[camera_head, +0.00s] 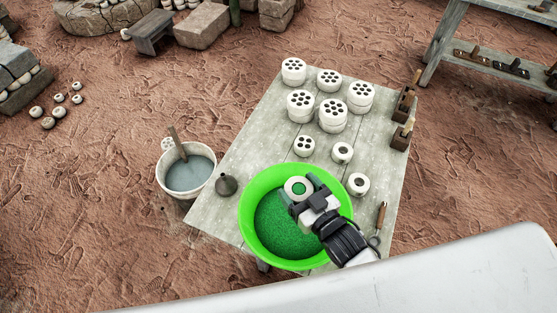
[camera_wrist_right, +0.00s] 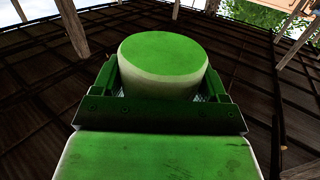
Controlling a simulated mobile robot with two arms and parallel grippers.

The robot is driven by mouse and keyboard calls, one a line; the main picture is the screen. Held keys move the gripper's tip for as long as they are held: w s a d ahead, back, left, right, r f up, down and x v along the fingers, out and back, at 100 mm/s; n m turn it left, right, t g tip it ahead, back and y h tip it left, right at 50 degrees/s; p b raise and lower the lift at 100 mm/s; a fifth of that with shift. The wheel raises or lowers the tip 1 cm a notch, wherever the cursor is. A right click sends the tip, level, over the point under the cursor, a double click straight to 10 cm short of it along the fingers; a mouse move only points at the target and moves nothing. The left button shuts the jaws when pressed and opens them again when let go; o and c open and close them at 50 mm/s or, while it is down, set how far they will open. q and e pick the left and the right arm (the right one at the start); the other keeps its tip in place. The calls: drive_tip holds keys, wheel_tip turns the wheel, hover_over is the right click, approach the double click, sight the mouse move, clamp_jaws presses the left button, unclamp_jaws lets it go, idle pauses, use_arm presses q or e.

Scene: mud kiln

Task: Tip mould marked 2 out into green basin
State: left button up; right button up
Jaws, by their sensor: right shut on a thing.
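My right gripper (camera_head: 303,193) is shut on a small round white mould (camera_head: 290,186) and holds it over the far part of the green basin (camera_head: 247,222). In the head view the mould's upper side shows a round green middle; I cannot tell if that is filling. In the right wrist view the mould (camera_wrist_right: 160,65) sits between the fingers (camera_wrist_right: 162,95), its flat, closed-looking face tinted green. No number can be read on it. The basin holds green grainy stuff. My left gripper is not in view.
The basin stands on a grey plank table (camera_head: 240,165). Several white pots with holed tops (camera_head: 332,113) and small round moulds (camera_head: 358,184) stand behind and right. A dark funnel-like vessel (camera_head: 227,185) and a bucket (camera_head: 160,180) are at left. Wooden tools (camera_head: 401,136) lie at the right edge.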

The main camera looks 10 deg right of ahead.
sight(298, 199)
drive_tip(key=shift+w+a, duration=0.1)
drive_tip(key=shift+w, duration=0.2)
drive_tip(key=shift+s+f+n+b, duration=0.25)
drive_tip(key=shift+s+n+b, duration=0.1)
drive_tip(key=shift+n+b, duration=0.35)
drive_tip(key=shift+f+b, duration=0.15)
drive_tip(key=shift+b, duration=0.25)
drive_tip(key=f+n+b, duration=0.1)
drive_tip(key=n+b, duration=0.1)
drive_tip(key=shift+w+f+n, duration=0.1)
drive_tip(key=shift+n, duration=0.2)
wheel_tip(298, 199, down, 2)
drive_tip(key=n+b, duration=0.4)
drive_tip(key=n, duration=0.1)
drive_tip(key=shift+f+t+b, duration=0.15)
drive_tip(key=shift+t+b, duration=0.15)
drive_tip(key=shift+b, duration=0.05)
drive_tip(key=n+b, duration=0.1)
drive_tip(key=n, duration=0.4)
drive_tip(key=f+n+b, duration=0.1)
drive_tip(key=n+b, duration=0.1)
drive_tip(key=n, duration=0.4)
drive_tip(key=f+n+b, duration=0.1)
drive_tip(key=n, duration=0.4)
drive_tip(key=shift+d+t+b, duration=0.3)
drive_tip(key=shift+b, duration=0.1)
